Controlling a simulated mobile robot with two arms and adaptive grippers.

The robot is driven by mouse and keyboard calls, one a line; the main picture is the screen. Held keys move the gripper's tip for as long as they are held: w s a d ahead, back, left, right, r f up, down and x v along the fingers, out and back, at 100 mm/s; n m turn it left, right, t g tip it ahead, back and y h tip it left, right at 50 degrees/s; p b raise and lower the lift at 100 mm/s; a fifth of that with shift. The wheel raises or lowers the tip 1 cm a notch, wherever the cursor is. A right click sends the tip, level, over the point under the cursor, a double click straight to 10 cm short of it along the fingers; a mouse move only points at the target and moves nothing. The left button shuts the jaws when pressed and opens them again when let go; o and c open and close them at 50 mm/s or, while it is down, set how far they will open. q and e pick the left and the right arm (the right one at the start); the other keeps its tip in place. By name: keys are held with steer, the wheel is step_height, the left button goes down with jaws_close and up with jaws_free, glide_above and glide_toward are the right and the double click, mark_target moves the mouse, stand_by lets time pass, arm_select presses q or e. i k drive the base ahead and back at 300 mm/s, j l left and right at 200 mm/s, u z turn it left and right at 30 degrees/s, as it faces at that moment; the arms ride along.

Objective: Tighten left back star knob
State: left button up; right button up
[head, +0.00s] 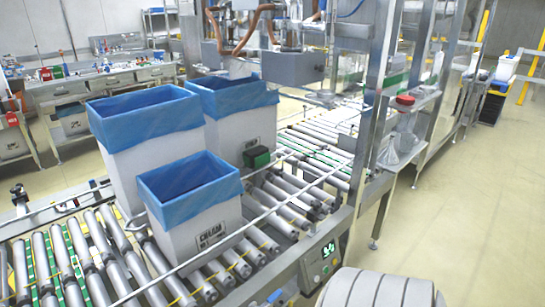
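I cannot clearly make out the left back star knob. A small dark fitting (19,194) sits at the left side of the roller conveyor, but it is too small to tell whether it is a star knob. The conveyor's thin metal guide rail (172,268) runs diagonally past the front box. Neither of my grippers is in view. A pale grey ribbed part, probably of my own arm, shows at the bottom right.
Three white boxes with blue liners (194,178) stand upright on the roller conveyor (75,255). A green-and-black block (256,158) sits beside them. A metal machine frame (372,110) rises behind. The floor at right (470,220) is clear.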

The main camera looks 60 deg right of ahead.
mark_target(316, 203)
steer(key=z, duration=1.5)
